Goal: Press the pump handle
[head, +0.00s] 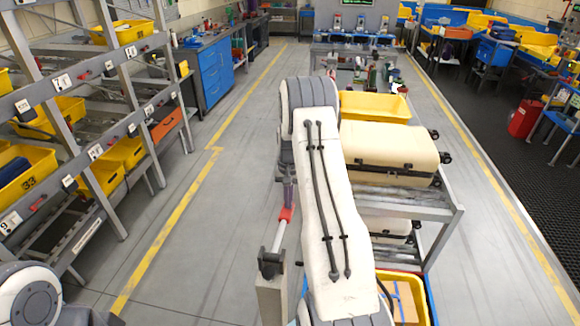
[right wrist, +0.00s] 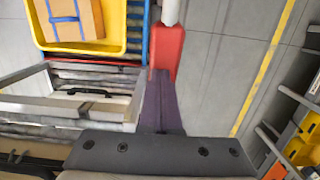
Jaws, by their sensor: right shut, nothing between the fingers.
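The pump handle is a red grip (head: 286,214) on a pale rod (head: 279,238), left of my right arm in the head view. In the right wrist view the red handle (right wrist: 167,48) is at top centre, with the pale rod beyond it. My right gripper (head: 288,203) is shut and empty, with dark purple fingers pointing down at the handle. In the right wrist view its fingertips (right wrist: 160,74) overlap the near end of the handle; I cannot tell whether they touch it. My left gripper is not in view.
Right of my arm, a metal cart (head: 437,212) carries a cream case (head: 390,148) and a yellow tray (head: 376,106). A yellow tray with a cardboard box (right wrist: 77,15) stands low beside the handle. Shelving with yellow bins (head: 22,172) lines the left. The left floor is clear.

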